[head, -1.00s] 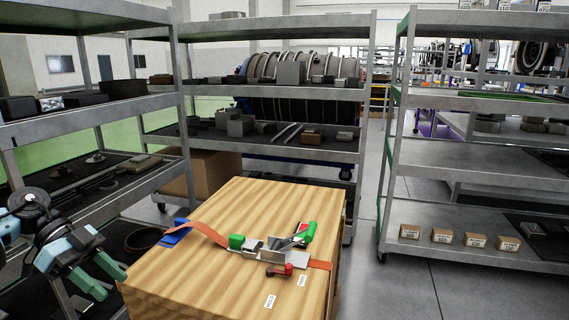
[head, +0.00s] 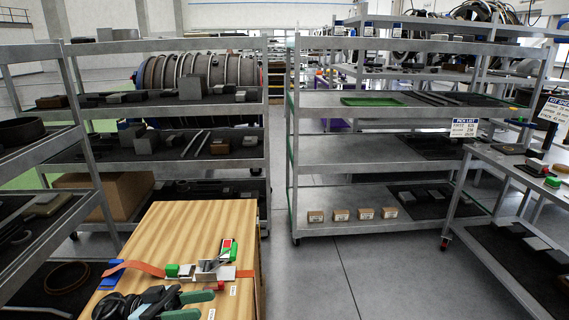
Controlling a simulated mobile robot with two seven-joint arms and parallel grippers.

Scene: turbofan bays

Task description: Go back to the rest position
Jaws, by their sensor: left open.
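My left gripper (head: 203,304) is in the head view at the bottom left. It is open, with dark and green fingers pointing right, and nothing shows between them. It appears in front of the near part of a wooden crate (head: 190,220), and I cannot tell the gap between them. My right gripper is not in view.
An orange strap (head: 140,266) with a metal buckle and green parts (head: 205,270) lies on the crate. Grey shelf racks stand left, behind and right, the right one holding small boxes (head: 340,214). A side table (head: 520,165) is far right. Grey floor (head: 340,275) is clear right of the crate.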

